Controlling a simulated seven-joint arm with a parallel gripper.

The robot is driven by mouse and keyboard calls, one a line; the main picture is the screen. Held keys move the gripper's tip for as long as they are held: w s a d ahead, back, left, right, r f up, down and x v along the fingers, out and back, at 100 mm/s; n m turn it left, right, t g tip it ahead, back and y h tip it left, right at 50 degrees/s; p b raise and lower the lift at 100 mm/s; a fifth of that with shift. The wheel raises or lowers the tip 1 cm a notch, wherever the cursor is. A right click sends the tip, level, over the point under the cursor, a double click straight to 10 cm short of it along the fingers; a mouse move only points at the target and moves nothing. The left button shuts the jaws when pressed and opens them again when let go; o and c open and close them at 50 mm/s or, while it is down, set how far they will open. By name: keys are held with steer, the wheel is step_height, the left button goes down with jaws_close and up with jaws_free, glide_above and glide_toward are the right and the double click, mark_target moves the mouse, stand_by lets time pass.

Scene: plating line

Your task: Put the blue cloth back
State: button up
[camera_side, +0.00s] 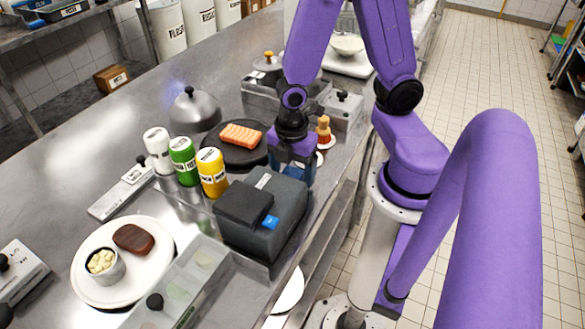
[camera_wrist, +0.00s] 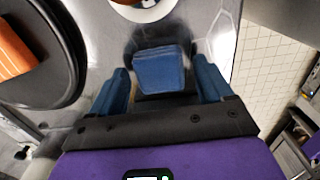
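The blue cloth (camera_wrist: 160,70) is a small folded block in the wrist view. It lies on the metal counter between the two blue fingers of my gripper (camera_wrist: 161,84), with a narrow gap visible on each side. My gripper (camera_side: 293,172) points down near the counter's right edge in the side view, behind the dark grey box. My gripper is open around the cloth. In the side view the fingers and the cloth are hard to tell apart.
The dark grey box (camera_side: 285,205) with a blue tab stands just in front of my gripper. A black plate with an orange fillet (camera_side: 241,135) is left of it. Yellow (camera_side: 212,174), green and white bottles stand nearby. A small white dish (camera_wrist: 146,11) lies just beyond the cloth.

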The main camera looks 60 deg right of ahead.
mark_target(292, 174)
step_height(292, 174, up, 12)
steer(key=s+a+r+m, duration=0.1)
steer(key=s+a+m, duration=0.1)
steer(key=s+m, duration=0.3)
steer(key=s, duration=0.3)
steer(key=shift+y, duration=0.3)
stand_by(0.5)
